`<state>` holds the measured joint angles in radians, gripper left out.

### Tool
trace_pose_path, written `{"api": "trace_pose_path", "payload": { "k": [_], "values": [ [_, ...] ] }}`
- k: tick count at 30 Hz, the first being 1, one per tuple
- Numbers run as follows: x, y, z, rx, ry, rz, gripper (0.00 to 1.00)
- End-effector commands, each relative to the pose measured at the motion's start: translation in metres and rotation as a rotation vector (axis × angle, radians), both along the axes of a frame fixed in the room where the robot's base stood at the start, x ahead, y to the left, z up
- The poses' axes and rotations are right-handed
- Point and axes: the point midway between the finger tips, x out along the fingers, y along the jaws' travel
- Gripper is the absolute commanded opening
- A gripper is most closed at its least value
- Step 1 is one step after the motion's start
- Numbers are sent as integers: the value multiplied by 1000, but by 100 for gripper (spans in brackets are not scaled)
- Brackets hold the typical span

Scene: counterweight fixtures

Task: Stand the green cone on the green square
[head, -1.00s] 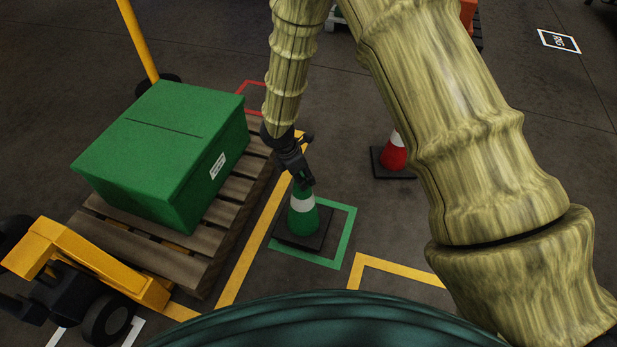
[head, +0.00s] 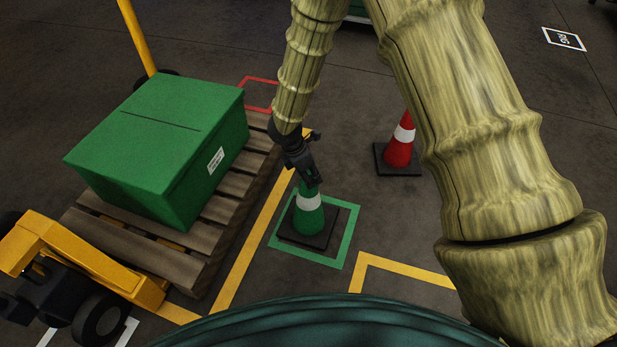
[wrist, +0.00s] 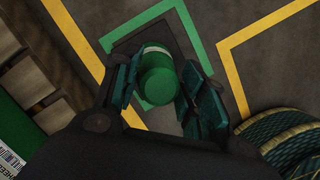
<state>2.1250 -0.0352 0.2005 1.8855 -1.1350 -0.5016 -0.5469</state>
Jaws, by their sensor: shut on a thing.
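The green cone (head: 309,222), with a white band and a black base, stands upright in the head view. Its base appears inside the green square (head: 348,238), a painted outline on the floor, close to the outline's left side. I cannot tell whether the base touches the floor. My gripper (head: 309,180) is shut on the cone's upper part from above. In the wrist view the cone's round green top (wrist: 158,84) shows between the two fingers, with the green outline (wrist: 190,32) around part of its dark base.
A green box (head: 150,140) sits on a wooden pallet (head: 225,205) at left, with a yellow pallet jack (head: 75,262) in front. A red cone (head: 400,150) stands behind, to the right. Yellow floor lines (head: 250,245) run beside the pallet. Floor between the cones is clear.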

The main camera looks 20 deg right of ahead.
Motion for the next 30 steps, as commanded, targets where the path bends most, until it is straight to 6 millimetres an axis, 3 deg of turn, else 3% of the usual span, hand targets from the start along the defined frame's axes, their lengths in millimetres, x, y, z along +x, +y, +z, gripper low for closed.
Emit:
{"api": "trace_pose_path", "payload": {
  "k": [11,12,15,26,30],
  "values": [
    [1,2,-1,0,-1,3,0],
    [1,2,-2,0,0,2,45],
    [1,2,-2,0,0,2,63],
    [1,2,0,1,-1,3,63],
    [1,5,13,0,-3,2,63]
  ]
}}
